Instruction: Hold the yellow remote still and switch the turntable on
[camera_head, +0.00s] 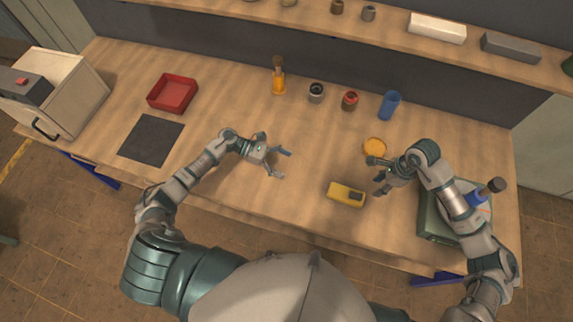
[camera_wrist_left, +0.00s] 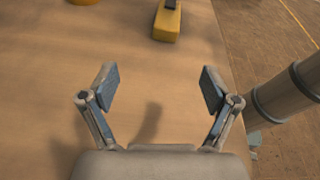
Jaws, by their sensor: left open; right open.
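The yellow remote (camera_head: 346,194) lies on the table in front of me, with a dark patch at its right end. It also shows at the top of the left wrist view (camera_wrist_left: 167,28). My left gripper (camera_head: 282,163) is open and empty, to the left of the remote and apart from it; its two fingers (camera_wrist_left: 160,85) are spread over bare table. My right gripper (camera_head: 375,177) is open, just right of and above the remote in the picture. What looks like the turntable, a green box (camera_head: 431,226), stands at the right, partly hidden by my right arm.
A yellow disc (camera_head: 374,147) lies close to my right gripper. A blue cup (camera_head: 390,105), small jars (camera_head: 316,93) and an orange-handled item (camera_head: 278,83) stand along the back. A red tray (camera_head: 173,93) and dark mat (camera_head: 151,139) are at left. The middle-left table is clear.

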